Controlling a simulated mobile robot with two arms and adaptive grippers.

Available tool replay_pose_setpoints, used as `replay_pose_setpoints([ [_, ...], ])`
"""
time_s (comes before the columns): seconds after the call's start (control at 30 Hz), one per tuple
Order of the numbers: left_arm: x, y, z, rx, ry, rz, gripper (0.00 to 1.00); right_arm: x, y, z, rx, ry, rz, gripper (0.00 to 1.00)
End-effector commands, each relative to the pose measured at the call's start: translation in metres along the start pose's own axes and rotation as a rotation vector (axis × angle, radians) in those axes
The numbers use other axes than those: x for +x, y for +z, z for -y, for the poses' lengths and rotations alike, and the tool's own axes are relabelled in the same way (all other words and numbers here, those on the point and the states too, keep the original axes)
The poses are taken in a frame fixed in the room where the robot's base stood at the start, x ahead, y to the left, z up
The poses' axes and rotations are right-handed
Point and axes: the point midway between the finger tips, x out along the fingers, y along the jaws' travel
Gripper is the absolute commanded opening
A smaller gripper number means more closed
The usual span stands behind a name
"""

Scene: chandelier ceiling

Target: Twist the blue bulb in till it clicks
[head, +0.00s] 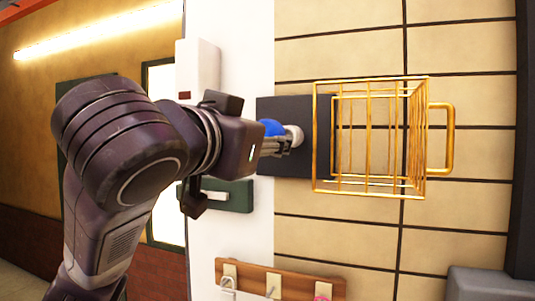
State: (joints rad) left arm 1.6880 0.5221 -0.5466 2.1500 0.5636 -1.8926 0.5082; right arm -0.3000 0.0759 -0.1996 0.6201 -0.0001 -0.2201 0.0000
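The blue bulb (272,127) shows as a small patch of blue between my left gripper and a pale round socket (295,134) on a dark wall panel (287,168). My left gripper (277,146) reaches in from the left, and its fingers are closed around the bulb, hiding most of it. The bulb's end points at the socket, and the two appear to meet. The contact itself is too small to make out. My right gripper is out of view.
A yellow wire cage (370,190) with a side handle juts out just right of the socket. A green box (228,196) and a white box (198,68) are on the wall near my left arm. A wooden hook rack (290,284) is below.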

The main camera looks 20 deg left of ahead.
Motion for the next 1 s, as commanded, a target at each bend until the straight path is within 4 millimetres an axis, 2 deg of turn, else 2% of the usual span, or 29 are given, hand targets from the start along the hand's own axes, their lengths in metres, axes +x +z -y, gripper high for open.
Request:
replay_pose_setpoints([
  [1.0,0.061,0.000,0.000,0.000,0.000,0.004,0.16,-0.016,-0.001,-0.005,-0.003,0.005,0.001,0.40],
])
